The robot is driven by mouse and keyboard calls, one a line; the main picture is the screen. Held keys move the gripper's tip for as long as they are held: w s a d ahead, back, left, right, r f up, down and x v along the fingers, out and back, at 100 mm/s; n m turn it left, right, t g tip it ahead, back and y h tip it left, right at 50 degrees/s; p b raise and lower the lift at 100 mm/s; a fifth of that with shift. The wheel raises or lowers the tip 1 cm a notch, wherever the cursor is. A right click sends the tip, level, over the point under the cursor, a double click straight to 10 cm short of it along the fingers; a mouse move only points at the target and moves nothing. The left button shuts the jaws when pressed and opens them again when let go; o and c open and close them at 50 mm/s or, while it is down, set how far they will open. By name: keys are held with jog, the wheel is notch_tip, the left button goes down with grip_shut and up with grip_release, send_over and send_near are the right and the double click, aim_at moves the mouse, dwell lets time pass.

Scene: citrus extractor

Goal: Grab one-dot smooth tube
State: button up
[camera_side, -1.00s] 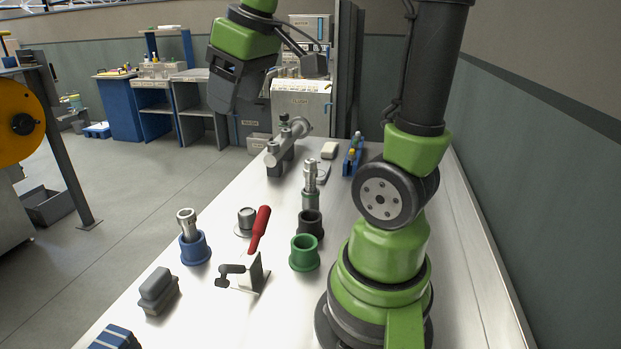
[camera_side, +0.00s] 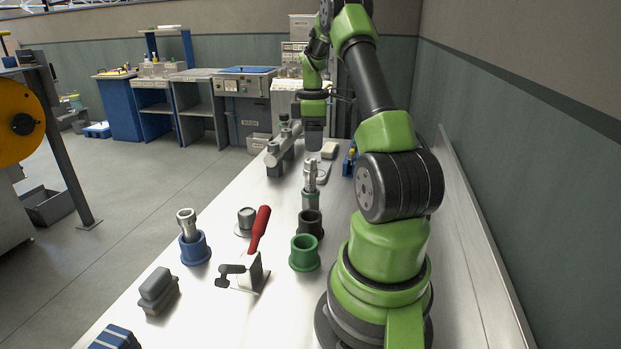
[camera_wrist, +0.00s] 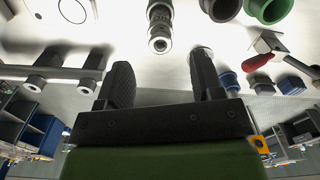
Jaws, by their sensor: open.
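A metal tube (camera_side: 310,177) stands upright near the table's middle, its lower part in a grey-green collar; no dot can be made out on it. In the wrist view a metal tube (camera_wrist: 160,27) appears ahead of the space between my fingers, apart from them. A second metal tube (camera_side: 187,222) stands upright in a blue cup (camera_side: 195,248) at left; its dots are also too small to tell. My gripper (camera_side: 314,148) points down above the far part of the table, behind the middle tube. In the wrist view my gripper (camera_wrist: 161,61) is open and empty.
A black cup (camera_side: 311,224) and a green cup (camera_side: 304,253) stand before the middle tube. A red-handled clamp (camera_side: 258,232) and grey box (camera_side: 158,290) are nearer. A metal fixture (camera_side: 283,150) stands far left of my gripper, a white block (camera_side: 329,150) beside it.

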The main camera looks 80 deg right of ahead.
aim_at(311, 160)
jog(key=f, duration=0.5)
jog(key=shift+w+f, duration=0.2)
jog(key=shift+f, duration=0.05)
grip_shut()
jog(key=shift+r, duration=0.1)
